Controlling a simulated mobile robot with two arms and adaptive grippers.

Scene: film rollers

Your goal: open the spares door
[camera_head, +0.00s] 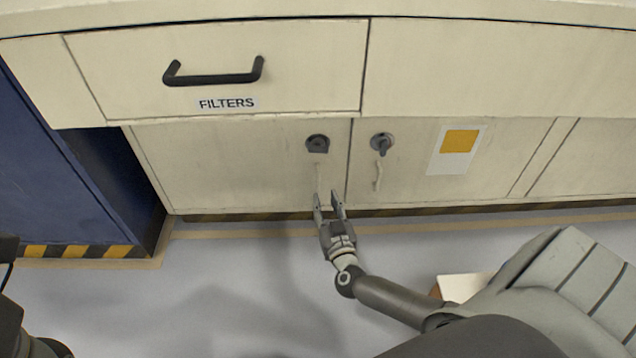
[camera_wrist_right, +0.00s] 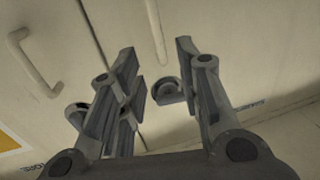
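Two cream cabinet doors sit side by side below the drawers: a left door (camera_head: 235,165) and a right door (camera_head: 490,150). Both look shut. No readable spares label shows. The left door has a round dark latch (camera_head: 317,143) and a thin pale handle (camera_head: 317,178). The right door has a latch (camera_head: 382,143) and a similar handle (camera_head: 378,176). My right gripper (camera_head: 328,197) is open and empty, just below the left door's handle. In the right wrist view, the left door's latch (camera_wrist_right: 168,91) and handle (camera_wrist_right: 156,32) show between the fingers. My left gripper is not recognisable.
A drawer labelled FILTERS (camera_head: 310,70) with a black handle (camera_head: 213,76) is shut above the left door. A blue cabinet (camera_head: 60,170) stands at the left. A card with an orange square (camera_head: 459,141) is on the right door. The grey floor (camera_head: 230,285) in front is clear.

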